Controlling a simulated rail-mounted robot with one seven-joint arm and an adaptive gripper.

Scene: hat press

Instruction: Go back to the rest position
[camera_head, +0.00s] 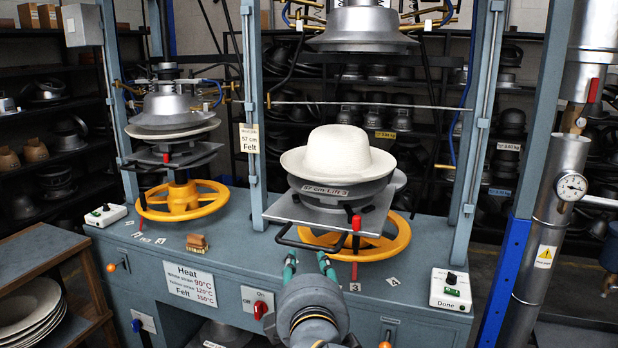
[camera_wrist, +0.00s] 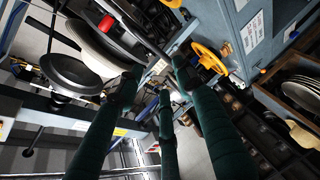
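My gripper (camera_head: 307,258) is at the bottom centre of the head view, in front of the right-hand press. Its green fingers are spread apart with nothing between them; it also shows in the wrist view (camera_wrist: 157,85). The cream felt hat (camera_head: 337,150) sits upright on the lower mould of the right-hand press, on a grey plate (camera_head: 300,213). A black handle (camera_head: 312,241) juts from that plate just above my fingertips. I cannot tell whether they touch. The upper metal mould (camera_head: 362,28) is raised clear of the hat.
Yellow handwheels sit under the right-hand press (camera_head: 395,240) and the left-hand press (camera_head: 183,200). A wooden brush (camera_head: 197,243) and a "Done" button box (camera_head: 450,290) lie on the bench. A side shelf (camera_head: 30,315) holds stacked felt discs. A pipe with a gauge (camera_head: 571,187) stands right.

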